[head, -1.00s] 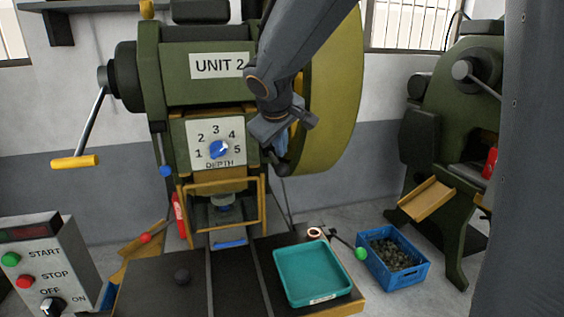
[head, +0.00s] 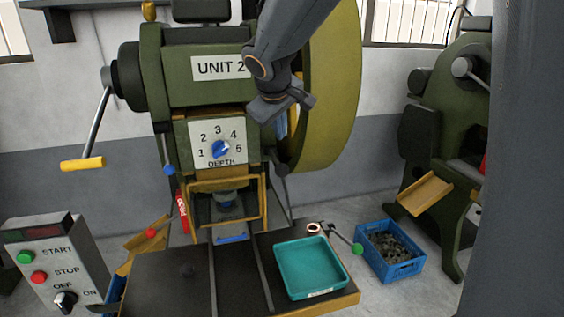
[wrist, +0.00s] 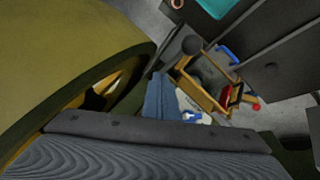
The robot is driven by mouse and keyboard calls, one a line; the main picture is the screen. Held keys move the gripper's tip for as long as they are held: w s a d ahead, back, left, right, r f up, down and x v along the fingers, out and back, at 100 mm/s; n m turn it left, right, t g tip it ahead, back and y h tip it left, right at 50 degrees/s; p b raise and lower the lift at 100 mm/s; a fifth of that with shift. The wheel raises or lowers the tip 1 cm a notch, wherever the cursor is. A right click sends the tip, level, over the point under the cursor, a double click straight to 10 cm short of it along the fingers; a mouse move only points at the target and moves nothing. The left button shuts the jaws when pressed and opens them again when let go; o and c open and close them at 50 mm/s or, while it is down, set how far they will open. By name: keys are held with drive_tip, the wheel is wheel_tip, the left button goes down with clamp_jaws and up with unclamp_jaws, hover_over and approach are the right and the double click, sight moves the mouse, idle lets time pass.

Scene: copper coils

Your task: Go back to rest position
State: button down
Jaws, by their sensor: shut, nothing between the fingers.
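My gripper (head: 283,117) hangs in front of the green press (head: 180,72) marked UNIT 2, to the right of its depth dial (head: 220,149) and close to the large yellow flywheel (head: 335,100). It is shut and empty. In the wrist view, the gripper (wrist: 165,95) shows as a blue-grey piece near the middle, with the flywheel (wrist: 60,60) filling the upper left.
The table holds a teal tray (head: 283,281), with a copper ring (head: 314,228) behind it. A control box (head: 60,262) stands front left. A blue crate (head: 418,268) of dark pieces sits on the floor to the right. A second press (head: 445,150) stands far right.

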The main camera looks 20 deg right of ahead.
idle(0.3)
drive_tip(key=s+f+m+g+y, duration=0.2)
drive_tip(key=s+f+m+g, duration=0.3)
drive_tip(key=s+f, duration=1.5)
drive_tip(key=s, duration=0.4)
drive_tip(key=shift+s+d+f+m+g+y+b, duration=0.2)
drive_tip(key=shift+m+g+y+b, duration=0.1)
drive_tip(key=shift+y+b, duration=0.1)
drive_tip(key=shift+w, duration=0.1)
